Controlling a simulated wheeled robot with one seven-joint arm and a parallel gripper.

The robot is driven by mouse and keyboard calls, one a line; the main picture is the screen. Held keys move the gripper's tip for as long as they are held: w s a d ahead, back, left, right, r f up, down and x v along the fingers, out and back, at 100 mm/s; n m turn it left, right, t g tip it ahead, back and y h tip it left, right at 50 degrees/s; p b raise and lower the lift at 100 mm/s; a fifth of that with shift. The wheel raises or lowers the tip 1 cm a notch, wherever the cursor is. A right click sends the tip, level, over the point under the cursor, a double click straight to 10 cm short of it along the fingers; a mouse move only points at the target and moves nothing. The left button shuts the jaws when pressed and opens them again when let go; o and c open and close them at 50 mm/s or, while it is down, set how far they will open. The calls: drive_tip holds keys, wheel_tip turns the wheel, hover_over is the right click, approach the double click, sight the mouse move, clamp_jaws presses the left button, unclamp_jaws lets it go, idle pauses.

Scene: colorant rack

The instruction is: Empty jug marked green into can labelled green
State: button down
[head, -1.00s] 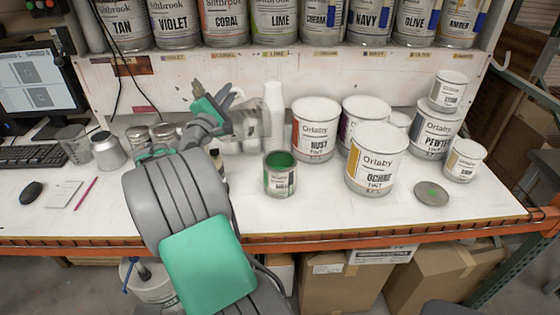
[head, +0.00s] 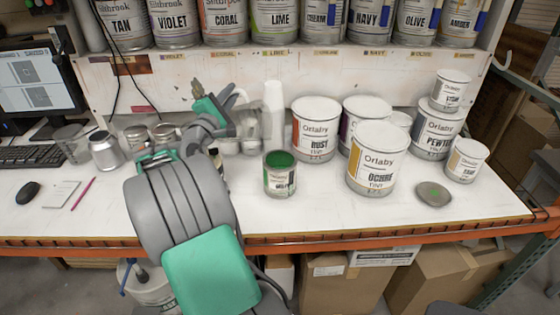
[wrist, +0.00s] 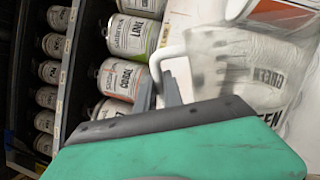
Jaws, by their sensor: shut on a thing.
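The open can labelled green (head: 281,181) stands upright on the bench, with green at its top. My gripper (head: 236,124) is left of the can and above it, partly hidden behind my own wrist. It is shut on a translucent jug (head: 250,127), which looks blurred and apart from the can in the head view. In the wrist view the jug (wrist: 222,70) shows a pale handle and faint GREEN lettering. Larger letters ending in EEN show below it; I cannot tell which surface bears them. The jug's contents cannot be made out.
A white bottle (head: 273,104) stands behind the jug. The Rust can (head: 316,130) and Ochre can (head: 377,160) stand right of the green can. A round lid (head: 433,193) lies farther right. Metal containers (head: 106,151) stand at left. The bench front is clear.

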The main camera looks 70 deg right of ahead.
drive_tip(key=shift+s+f+m+b, duration=0.35)
drive_tip(key=shift+s+m+b, duration=0.25)
drive_tip(key=shift+b, duration=0.5)
